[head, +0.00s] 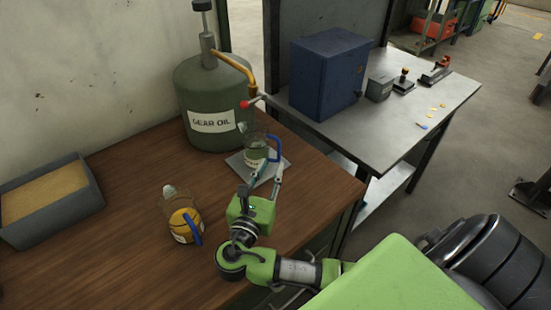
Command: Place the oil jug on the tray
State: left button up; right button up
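A clear jug with a blue handle (256,151) stands upright at the grey tray (240,166), beside the gear oil drum. Its contents look dark green, and its base is partly hidden by my gripper. My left gripper is not in view.
A green gear oil drum (212,105) with a pump and a red-tipped spout stands at the bench's back. A grey bin of tan granules (88,192) is at the left. A metal table (400,110) holding a blue cabinet (328,72) is at right. Bare wood lies between bin and drum.

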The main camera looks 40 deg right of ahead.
jog(key=shift+v, duration=1.6)
